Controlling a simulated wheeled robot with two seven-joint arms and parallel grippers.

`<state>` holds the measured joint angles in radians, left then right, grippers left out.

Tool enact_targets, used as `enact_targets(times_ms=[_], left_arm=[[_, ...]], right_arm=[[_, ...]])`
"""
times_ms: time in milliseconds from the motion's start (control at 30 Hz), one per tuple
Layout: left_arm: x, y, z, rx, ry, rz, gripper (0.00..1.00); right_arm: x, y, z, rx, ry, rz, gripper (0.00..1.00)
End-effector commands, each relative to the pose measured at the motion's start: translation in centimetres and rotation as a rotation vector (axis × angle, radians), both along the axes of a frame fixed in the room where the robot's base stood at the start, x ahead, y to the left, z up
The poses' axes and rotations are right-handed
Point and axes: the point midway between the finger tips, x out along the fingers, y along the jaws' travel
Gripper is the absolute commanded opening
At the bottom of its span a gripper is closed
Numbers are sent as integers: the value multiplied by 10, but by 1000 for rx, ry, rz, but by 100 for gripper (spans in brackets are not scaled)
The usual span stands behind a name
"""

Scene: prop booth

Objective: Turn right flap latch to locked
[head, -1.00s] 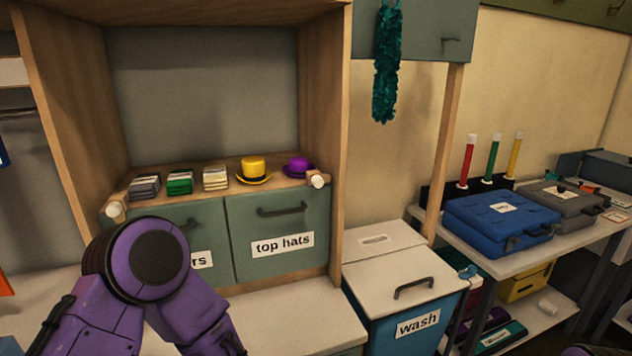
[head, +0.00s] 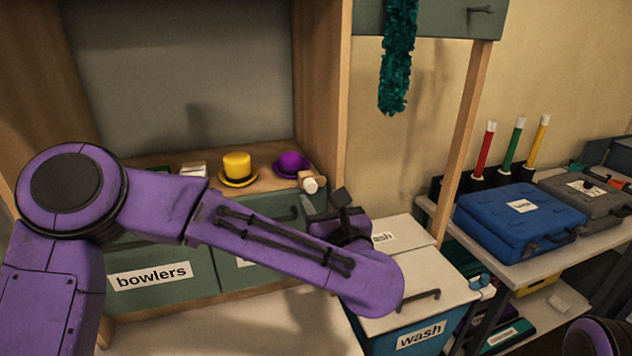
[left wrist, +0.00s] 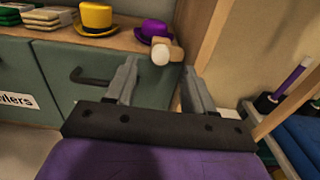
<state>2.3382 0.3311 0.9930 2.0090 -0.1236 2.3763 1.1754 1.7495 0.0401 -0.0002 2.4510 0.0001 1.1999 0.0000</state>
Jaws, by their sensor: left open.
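The right flap latch (head: 310,183), a small wooden piece with a white round end, sits at the right end of the shelf, above the top-hats flap (head: 262,212). It also shows in the left wrist view (left wrist: 162,54), between and just beyond my fingertips. Whether it is locked I cannot tell. My left gripper (head: 342,200) is in front of and slightly right of the latch in the head view. In the left wrist view its two fingers (left wrist: 160,74) are spread, with nothing between them. My right gripper is out of view.
A yellow hat (head: 238,168) and a purple hat (head: 291,163) stand on the shelf by the latch. The wooden side panel (head: 322,90) rises close to the right. A wash bin (head: 415,315) stands below right. A teal boa (head: 397,60) hangs nearby.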

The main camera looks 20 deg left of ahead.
Motion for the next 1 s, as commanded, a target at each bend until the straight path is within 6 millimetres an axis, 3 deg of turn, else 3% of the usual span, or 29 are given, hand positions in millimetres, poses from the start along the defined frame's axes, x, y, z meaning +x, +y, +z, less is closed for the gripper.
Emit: enact_targets(times_ms=[33, 233, 567, 733, 1000], left_arm=[[9, 8, 4, -1, 5, 5, 53], [35, 24, 1, 2, 5, 0, 53], [42, 26, -1, 5, 3, -4, 53], [42, 26, -1, 5, 3, -4, 1], [42, 26, -1, 7, 5, -5, 0]], right_arm=[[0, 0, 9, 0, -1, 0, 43], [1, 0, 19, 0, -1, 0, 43], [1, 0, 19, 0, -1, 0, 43], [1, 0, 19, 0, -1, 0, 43], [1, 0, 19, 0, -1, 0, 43]])
